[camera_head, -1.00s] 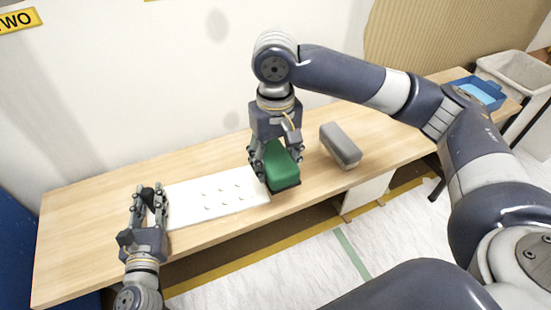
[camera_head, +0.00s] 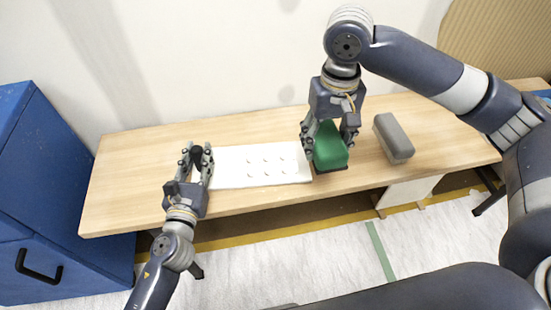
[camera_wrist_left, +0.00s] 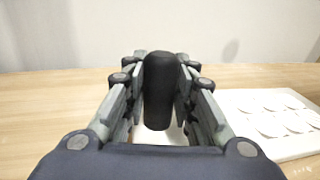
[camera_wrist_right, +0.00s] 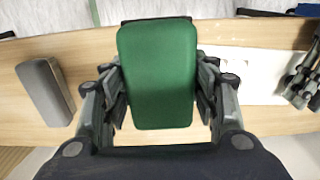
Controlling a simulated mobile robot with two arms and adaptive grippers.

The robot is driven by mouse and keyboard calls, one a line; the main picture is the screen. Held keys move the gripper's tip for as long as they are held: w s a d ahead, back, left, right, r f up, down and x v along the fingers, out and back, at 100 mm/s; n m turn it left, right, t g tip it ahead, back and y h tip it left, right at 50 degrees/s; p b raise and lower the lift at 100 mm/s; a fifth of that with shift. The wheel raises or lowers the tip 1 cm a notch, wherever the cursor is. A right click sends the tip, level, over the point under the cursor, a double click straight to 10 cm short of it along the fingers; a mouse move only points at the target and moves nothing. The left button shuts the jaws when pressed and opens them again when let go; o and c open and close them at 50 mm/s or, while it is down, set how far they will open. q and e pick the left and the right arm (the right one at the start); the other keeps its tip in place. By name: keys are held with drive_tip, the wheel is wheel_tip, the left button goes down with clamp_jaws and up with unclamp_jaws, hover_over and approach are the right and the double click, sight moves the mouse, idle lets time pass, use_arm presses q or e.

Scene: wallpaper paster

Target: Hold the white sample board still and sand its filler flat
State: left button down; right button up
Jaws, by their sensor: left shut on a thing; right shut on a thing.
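The white sample board (camera_head: 235,167) lies flat on the wooden table, with several small filler spots on top; it also shows in the left wrist view (camera_wrist_left: 265,120). My left gripper (camera_head: 197,158) is at the board's left end, shut on a black upright handle (camera_wrist_left: 159,90). What the handle joins below is hidden. My right gripper (camera_head: 329,140) is at the board's right end, shut on a green block with a dark base (camera_head: 329,150), the sander. The green block fills the middle of the right wrist view (camera_wrist_right: 158,75). Whether its base touches the board is unclear.
A grey block (camera_head: 394,138) lies on the table (camera_head: 130,185) right of the green one; it shows at left in the right wrist view (camera_wrist_right: 45,92). A blue cabinet (camera_head: 60,200) stands left of the table. The wall is close behind. The table's left end is clear.

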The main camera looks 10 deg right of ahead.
use_arm(q)
drive_tip(key=shift+f, duration=0.2)
use_arm(e)
drive_tip(key=shift+o, duration=1.2)
drive_tip(key=c, duration=0.4)
use_arm(q)
drive_tip(key=shift+f, duration=0.1)
use_arm(e)
drive_tip(key=shift+m, duration=0.6)
drive_tip(key=w+a, duration=0.2)
drive_tip(key=a, duration=0.3)
drive_tip(key=w+a+f, duration=0.1)
drive_tip(key=w+a, duration=0.2)
drive_tip(key=a, duration=0.3)
drive_tip(key=w+a, duration=0.2)
drive_tip(key=a, duration=0.3)
drive_tip(key=shift+w+a+f, duration=0.15)
drive_tip(key=shift+w+f, duration=0.15)
drive_tip(key=shift+w, duration=0.05)
use_arm(q)
drive_tip(key=shift+s, duration=0.1)
use_arm(e)
drive_tip(key=shift+f, duration=3.25)
drive_tip(key=shift+r, duration=0.1)
